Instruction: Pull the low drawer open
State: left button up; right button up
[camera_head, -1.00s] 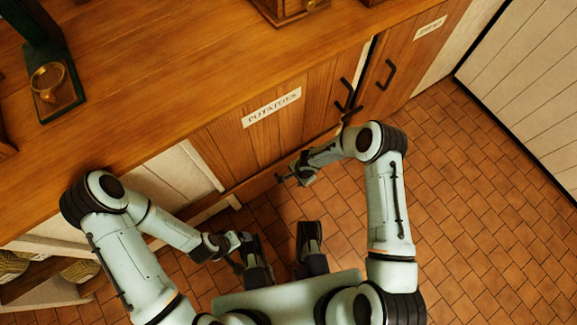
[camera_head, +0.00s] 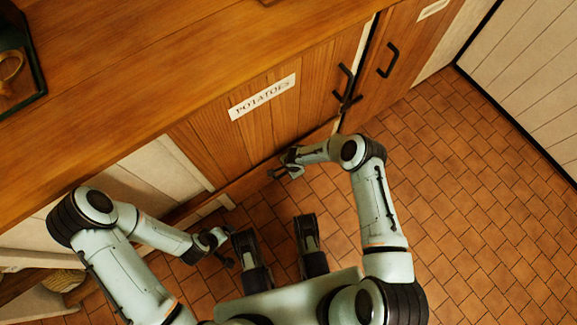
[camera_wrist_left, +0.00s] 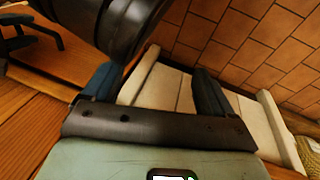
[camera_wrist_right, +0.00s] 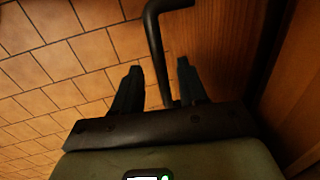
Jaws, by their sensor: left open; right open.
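A wooden front labelled POTATOES (camera_head: 262,97) is set in the counter, with black handles (camera_head: 346,84) at its right end. A low wooden strip (camera_head: 240,186) runs below it; I cannot tell where the low drawer's edges are. My right gripper (camera_head: 282,170) is open, low in front of this strip. In the right wrist view, a bent black handle (camera_wrist_right: 156,45) shows between the open fingertips (camera_wrist_right: 159,68); contact cannot be told. My left gripper (camera_head: 223,247) is open and empty, away from the fronts. In the left wrist view its fingers (camera_wrist_left: 155,78) show apart.
A second wooden door (camera_head: 410,52) with its own black handle (camera_head: 388,60) stands to the right. The wooden countertop (camera_head: 150,75) lies above the fronts. The tiled floor (camera_head: 470,190) is clear at right. A pale wall (camera_head: 535,70) closes the far right. A woven item sits low left (camera_head: 62,281).

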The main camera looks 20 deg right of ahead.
pick_arm(q)
jog(key=shift+s+f+g, duration=0.3)
jog(key=shift+s+f, duration=0.3)
jog(key=shift+s, duration=0.15)
pick_arm(e)
jog(key=shift+w+f, duration=0.1)
jog(key=shift+f, duration=0.45)
jog(key=shift+c, duration=0.2)
